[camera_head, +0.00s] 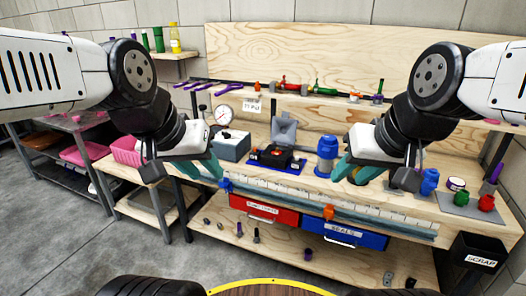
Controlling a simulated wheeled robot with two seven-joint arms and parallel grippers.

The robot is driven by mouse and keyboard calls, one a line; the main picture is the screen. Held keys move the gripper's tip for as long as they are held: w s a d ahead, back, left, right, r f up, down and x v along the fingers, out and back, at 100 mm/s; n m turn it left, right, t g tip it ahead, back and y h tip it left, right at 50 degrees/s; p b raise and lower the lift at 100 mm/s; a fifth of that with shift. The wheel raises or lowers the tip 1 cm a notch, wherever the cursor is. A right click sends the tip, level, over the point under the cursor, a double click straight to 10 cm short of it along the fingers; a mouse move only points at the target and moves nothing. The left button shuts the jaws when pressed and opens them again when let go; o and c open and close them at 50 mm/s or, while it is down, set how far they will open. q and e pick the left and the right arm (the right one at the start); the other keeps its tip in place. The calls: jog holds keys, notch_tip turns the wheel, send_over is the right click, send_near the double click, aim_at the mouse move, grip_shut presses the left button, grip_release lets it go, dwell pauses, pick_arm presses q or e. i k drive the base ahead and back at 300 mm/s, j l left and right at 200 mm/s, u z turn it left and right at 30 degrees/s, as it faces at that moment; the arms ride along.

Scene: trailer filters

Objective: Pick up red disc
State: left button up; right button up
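I cannot clearly make out a red disc in the head view. A small red round-looking item (486,202) stands on a grey plate at the bench's right end, but its shape is too small to tell. An orange-red part (271,154) sits in a black holder on a blue base in the bench's middle. My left gripper (208,173) has teal fingers spread apart over the bench's left end, with nothing visible between them. My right gripper (352,176) has teal fingers apart above the bench's front, right of the blue canister; it appears empty.
The wooden bench (305,183) has a blue canister (327,152), a grey box (232,146) and a round gauge (223,114). A red drawer (264,210) and a blue drawer (345,234) hang below its front. A black scrap bin (478,258) stands at the right.

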aim_at(275, 152)
jog(key=i+l, duration=0.3)
jog(key=i, duration=0.15)
jog(key=i+l, duration=0.25)
jog(key=i, duration=0.2)
jog(key=i+l, duration=0.3)
jog(key=i, duration=0.1)
